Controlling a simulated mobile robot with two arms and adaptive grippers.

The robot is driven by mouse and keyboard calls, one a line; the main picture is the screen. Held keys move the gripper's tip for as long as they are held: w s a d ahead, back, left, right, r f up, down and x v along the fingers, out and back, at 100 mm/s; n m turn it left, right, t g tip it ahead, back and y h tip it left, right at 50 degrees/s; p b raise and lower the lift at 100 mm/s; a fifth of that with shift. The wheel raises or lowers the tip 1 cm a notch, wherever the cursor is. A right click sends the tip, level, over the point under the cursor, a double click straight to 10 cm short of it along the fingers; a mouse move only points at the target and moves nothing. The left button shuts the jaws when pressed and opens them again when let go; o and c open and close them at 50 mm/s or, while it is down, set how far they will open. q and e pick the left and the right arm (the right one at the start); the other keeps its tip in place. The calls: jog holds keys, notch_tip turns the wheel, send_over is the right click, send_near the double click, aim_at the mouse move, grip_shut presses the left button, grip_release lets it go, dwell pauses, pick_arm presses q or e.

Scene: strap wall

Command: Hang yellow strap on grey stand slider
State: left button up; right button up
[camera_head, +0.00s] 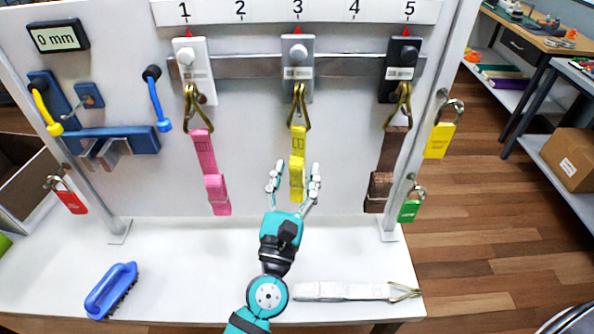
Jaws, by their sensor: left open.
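The yellow strap (297,177) hangs by its metal hook from the grey slider (297,72) on the rail, under number 3. My left gripper (293,175) is open, with its fingers at either side of the strap's lower end; I cannot tell whether they touch it. A pink strap (207,155) hangs from the white slider (195,72) under number 1. A brown strap (388,160) hangs from the black slider (402,72) under number 5. My right gripper is not in view.
A white strap (345,291) lies on the white table (190,265) at the front right, and a blue brush (111,290) lies at the front left. Yellow (439,140), green (411,210) and red (72,201) padlocks hang at the frame's sides. A display (58,37) reads 0 mm.

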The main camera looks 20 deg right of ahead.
pick_arm(q)
jog(key=v, duration=1.1)
jog(key=w+a+f+n+g+y, duration=0.1)
jog(key=w+a+f+n+y, duration=0.15)
jog(key=a+n+y, duration=0.65)
jog(key=w+a+f+n+g+y, duration=0.1)
jog(key=w+a+f+n+y, duration=0.3)
jog(key=a+n, duration=0.8)
jog(key=s+a+f+n+g+y, duration=0.2)
jog(key=s+a+f+n+g, duration=0.55)
jog(key=n, duration=0.45)
jog(key=s+f+n+g+h, duration=0.45)
jog(key=s+n+g, duration=0.2)
jog(key=s, duration=0.55)
notch_tip(320, 180, down, 28)
jog(key=s, duration=0.2)
jog(key=s+a+f+g+b, duration=0.1)
jog(key=s+a+f+g, duration=0.1)
jog(key=s+f, duration=1.4)
jog(key=shift+s+a+y, duration=0.3)
jog(key=shift+a+y, duration=0.15)
jog(key=shift+a, duration=0.15)
